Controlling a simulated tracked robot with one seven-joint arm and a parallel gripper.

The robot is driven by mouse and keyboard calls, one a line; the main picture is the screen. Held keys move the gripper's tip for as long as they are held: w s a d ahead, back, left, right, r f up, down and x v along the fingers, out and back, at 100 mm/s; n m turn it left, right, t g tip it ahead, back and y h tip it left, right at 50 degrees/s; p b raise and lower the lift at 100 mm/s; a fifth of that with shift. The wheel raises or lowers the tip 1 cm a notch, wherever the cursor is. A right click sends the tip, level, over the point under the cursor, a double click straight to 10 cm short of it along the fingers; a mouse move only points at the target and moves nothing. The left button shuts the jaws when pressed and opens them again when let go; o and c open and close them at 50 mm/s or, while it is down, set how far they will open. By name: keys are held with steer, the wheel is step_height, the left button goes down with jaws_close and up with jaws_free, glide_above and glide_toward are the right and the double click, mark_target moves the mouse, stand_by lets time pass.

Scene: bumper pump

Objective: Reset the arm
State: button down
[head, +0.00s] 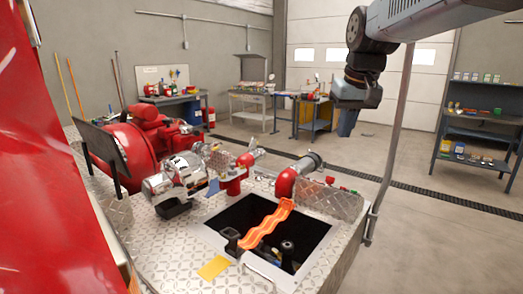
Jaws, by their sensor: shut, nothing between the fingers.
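My arm reaches in from the upper right. Its dark end with my gripper (357,97) hangs in the air, above and to the right of the bumper deck, with the workshop floor behind it. My gripper is shut and empty; its fingers are small and hard to make out. It is apart from everything on the deck and touches nothing that I can see.
Below is a diamond-plate deck (170,253) with a red pump (128,145), red-and-silver pipe fittings (285,182), a square opening (305,228) and an orange trough (268,224) across it. A grey pole (392,150) rises at right. Shelves (481,130) and benches stand behind.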

steer(key=s+d+f+t, duration=0.1)
steer(key=s+d+f, duration=0.1)
steer(key=s+f, duration=0.3)
steer(key=s+d+f+m+t, duration=0.1)
steer(key=s+f, duration=0.3)
steer(key=s, duration=0.7)
steer(key=shift+s+d+f+h, duration=0.35)
steer(key=shift+s+d+h, duration=0.05)
steer(key=shift+d, duration=0.2)
